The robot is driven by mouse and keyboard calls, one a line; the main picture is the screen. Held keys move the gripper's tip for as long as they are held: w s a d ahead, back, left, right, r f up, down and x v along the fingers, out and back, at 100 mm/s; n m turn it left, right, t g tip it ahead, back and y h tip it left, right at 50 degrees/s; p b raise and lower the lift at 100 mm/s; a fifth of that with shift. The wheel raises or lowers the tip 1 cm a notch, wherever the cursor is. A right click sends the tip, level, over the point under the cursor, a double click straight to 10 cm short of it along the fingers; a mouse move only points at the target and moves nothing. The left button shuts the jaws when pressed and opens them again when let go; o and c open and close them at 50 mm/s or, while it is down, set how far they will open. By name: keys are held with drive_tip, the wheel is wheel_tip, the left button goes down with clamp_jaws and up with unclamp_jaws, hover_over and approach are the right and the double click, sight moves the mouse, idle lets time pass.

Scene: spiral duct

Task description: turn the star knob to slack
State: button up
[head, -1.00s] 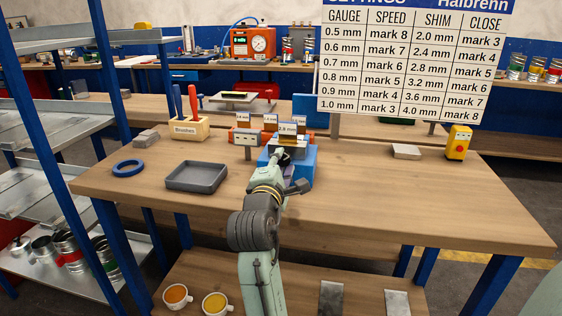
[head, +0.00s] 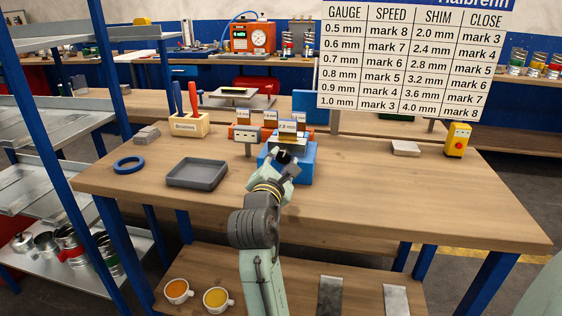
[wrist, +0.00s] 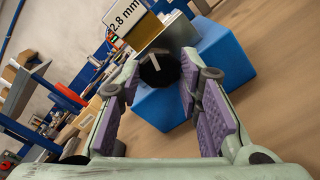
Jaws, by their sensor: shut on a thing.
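The star knob (wrist: 158,68) is black with a pale bar mark on its face, on the front of a blue block (wrist: 220,52) in the wrist view. In the head view the knob (head: 284,157) is dark and partly hidden by my gripper, and the blue block (head: 306,166) stands on the bench. My gripper (wrist: 160,75) has its two purple-padded fingers on either side of the knob and is shut on it. A metal piece and a tag reading 2.8 mm (wrist: 125,17) sit atop the block. In the head view my gripper (head: 283,168) reaches the block's front.
A grey tray (head: 197,173), a blue ring (head: 129,165) and a holder with screwdrivers (head: 189,124) stand left on the bench. A yellow box with a red button (head: 457,140) stands right. The right front bench is clear.

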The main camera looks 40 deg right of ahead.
drive_tip(key=shift+f, duration=0.1)
drive_tip(key=o, duration=1.1)
drive_tip(key=shift+o, duration=0.2)
drive_tip(key=v, duration=1.2)
drive_tip(key=shift+w, duration=0.15)
